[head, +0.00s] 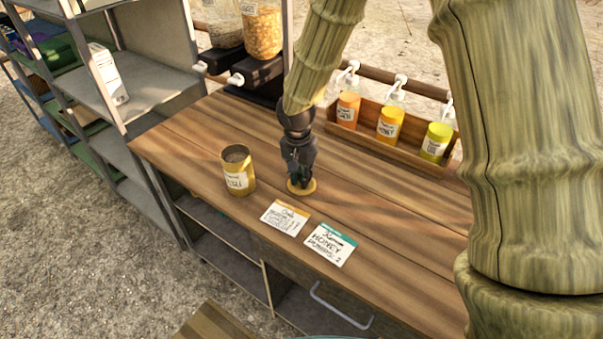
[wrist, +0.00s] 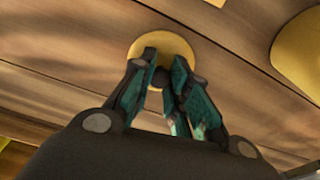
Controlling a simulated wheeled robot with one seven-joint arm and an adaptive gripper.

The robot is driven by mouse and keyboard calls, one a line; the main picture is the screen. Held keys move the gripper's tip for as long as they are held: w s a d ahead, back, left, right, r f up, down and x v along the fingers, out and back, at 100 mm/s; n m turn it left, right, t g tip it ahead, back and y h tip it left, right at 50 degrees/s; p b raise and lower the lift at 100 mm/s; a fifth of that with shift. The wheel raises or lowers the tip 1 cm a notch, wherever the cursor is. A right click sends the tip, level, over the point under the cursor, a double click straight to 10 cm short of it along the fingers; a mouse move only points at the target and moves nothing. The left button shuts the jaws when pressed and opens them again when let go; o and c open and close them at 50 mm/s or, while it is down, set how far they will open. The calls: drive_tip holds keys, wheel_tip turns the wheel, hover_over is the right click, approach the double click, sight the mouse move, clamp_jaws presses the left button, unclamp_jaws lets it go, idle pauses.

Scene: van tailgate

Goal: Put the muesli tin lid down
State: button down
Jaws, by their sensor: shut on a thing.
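The muesli tin lid (head: 310,187) is a round yellow disc with a dark knob, at the wooden counter's surface to the right of the tin. In the wrist view the lid (wrist: 183,45) lies flat under my fingertips. My gripper (head: 301,180) points down and is shut on the lid's knob (wrist: 160,77). I cannot tell whether the lid touches the wood. The open muesli tin (head: 238,178) is yellow with a white label and stands upright with dark contents showing. Part of the lid is hidden behind my fingers.
Two written cards (head: 285,217) (head: 330,244) lie in front of the lid. A wooden rack (head: 365,138) with several pump bottles stands behind at the right. Dispensers (head: 262,32) stand at the back left. The counter (head: 185,141) is clear left of the tin.

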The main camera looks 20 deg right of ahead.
sight(299, 185)
drive_tip(key=shift+f, duration=0.15)
drive_tip(key=c, duration=1.4)
unclamp_jaws()
drive_tip(key=shift+o, duration=0.2)
wheel_tip(299, 185, up, 12)
drive_tip(key=s+b, duration=0.1)
drive_tip(key=shift+a, duration=0.45)
